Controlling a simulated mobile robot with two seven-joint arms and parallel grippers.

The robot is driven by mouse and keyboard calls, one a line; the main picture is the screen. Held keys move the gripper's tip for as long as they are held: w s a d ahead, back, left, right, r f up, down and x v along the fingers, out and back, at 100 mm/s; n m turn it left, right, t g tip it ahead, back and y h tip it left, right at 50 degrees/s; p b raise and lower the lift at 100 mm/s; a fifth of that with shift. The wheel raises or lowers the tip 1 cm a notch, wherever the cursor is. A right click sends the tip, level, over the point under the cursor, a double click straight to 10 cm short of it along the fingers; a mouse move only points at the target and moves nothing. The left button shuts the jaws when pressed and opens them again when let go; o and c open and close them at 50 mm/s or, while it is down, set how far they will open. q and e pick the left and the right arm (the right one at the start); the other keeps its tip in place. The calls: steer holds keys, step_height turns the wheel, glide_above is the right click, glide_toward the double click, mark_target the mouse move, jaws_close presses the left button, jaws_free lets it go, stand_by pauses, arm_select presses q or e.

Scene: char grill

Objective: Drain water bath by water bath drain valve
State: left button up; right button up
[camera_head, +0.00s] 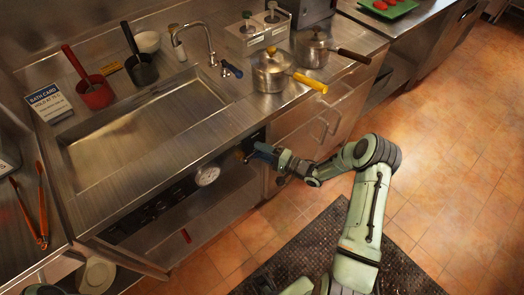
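The water bath (150,128) is a wide, shallow rectangular metal basin sunk in the counter at the left. From this view I cannot make out its water level. My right gripper (250,153) is at the counter's front face, right of the round dial (207,176), by a dark panel. A small brassy part shows at its tip; I cannot tell whether it touches or grips it, and the fingers are too small to read. A red handle (186,236) shows low under the bath; I cannot tell if it is the drain valve.
A tap (207,42) with a blue lever (232,69) stands behind the bath. A pot (271,74) with a yellow handle sits right of it. Red (94,92) and black containers stand at the back left. Tongs (40,212) lie far left. Tiled floor is clear at right.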

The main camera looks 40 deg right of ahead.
arm_select(q)
steer(key=shift+s+f+b, duration=0.3)
steer(key=shift+f+b, duration=0.35)
steer(key=shift+f, duration=0.1)
arm_select(e)
steer(key=v, duration=1.3)
steer(key=shift+s, duration=0.15)
steer(key=w+a+f+n+g+h+p, duration=0.2)
steer(key=a+f+g+h, duration=0.25)
steer(key=a+f, duration=0.75)
arm_select(q)
steer(key=r, duration=0.1)
steer(key=w+r, duration=0.1)
steer(key=r+p, duration=0.1)
steer(key=shift+w+r, duration=0.25)
steer(key=shift+w, duration=0.05)
arm_select(e)
steer(key=s+a+f+n+g, duration=0.2)
steer(key=s+a+g, duration=0.4)
steer(key=s, duration=0.4)
steer(key=s+a+f+n+g, duration=0.3)
steer(key=s+a+g, duration=0.3)
steer(key=s, duration=0.5)
steer(key=shift+a+f+n, duration=0.15)
steer(key=shift+a+n, duration=0.75)
steer(key=shift+a, duration=0.25)
steer(key=shift+s+g, duration=0.1)
steer(key=shift+g, duration=0.15)
